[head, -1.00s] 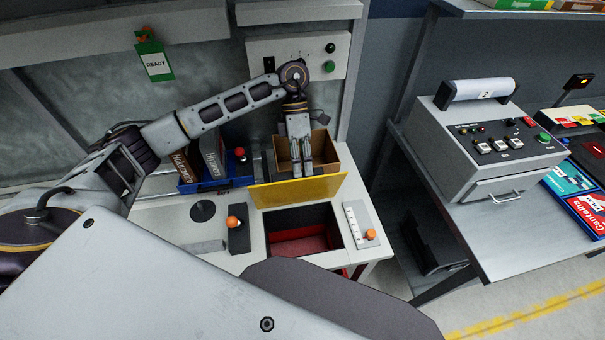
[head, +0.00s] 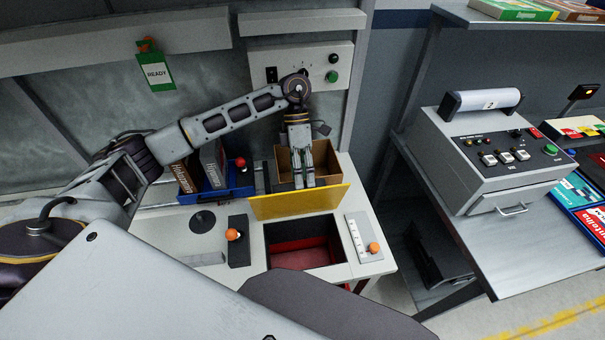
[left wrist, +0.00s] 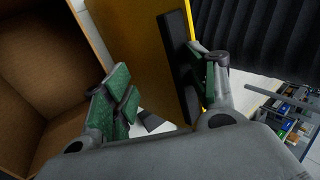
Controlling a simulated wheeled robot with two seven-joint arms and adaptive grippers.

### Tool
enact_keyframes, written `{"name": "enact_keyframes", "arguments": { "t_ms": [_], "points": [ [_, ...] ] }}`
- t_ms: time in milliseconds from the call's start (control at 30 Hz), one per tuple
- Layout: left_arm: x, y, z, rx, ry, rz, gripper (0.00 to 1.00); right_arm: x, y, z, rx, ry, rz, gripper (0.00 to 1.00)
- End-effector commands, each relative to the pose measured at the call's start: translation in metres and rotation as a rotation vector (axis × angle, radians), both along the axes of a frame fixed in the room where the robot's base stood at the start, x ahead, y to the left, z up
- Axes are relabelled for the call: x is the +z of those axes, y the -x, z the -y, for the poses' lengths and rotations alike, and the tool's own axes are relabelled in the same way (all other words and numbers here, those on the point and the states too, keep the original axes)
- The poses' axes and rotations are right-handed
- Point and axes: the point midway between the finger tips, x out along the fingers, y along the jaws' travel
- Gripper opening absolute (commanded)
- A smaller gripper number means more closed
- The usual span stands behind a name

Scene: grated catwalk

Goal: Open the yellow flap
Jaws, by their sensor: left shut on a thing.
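The yellow flap (head: 298,203) stands raised at the back edge of a dark rectangular opening (head: 300,247) with red inside, in the pale counter. My left gripper (head: 304,184) reaches down behind the flap and is shut on it at its upper edge. In the left wrist view the flap (left wrist: 150,28) passes between the green-padded fingers (left wrist: 160,85), with a black strip (left wrist: 180,65) on its face by the right finger. My right gripper is out of view.
A cardboard box (head: 328,160) stands right behind the flap. A blue bin (head: 228,190) with boxes is left of it. Orange-knobbed levers (head: 233,235) and (head: 374,248) flank the opening. A grey machine (head: 500,150) stands on the right bench.

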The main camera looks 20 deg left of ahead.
Motion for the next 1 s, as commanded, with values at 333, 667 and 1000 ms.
{"name": "enact_keyframes", "arguments": {
  "t_ms": [333, 667, 1000],
  "points": [
    [-0.006, 0.001, -0.002, 0.003, -0.012, -0.004, 0.33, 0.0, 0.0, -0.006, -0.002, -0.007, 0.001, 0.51],
    [0.001, -0.003, -0.005, 0.003, -0.012, -0.004, 0.32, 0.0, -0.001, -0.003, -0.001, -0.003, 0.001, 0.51],
    [0.041, -0.02, -0.015, 0.002, -0.007, 0.002, 0.32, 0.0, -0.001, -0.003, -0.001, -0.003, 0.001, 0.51]
  ]
}}
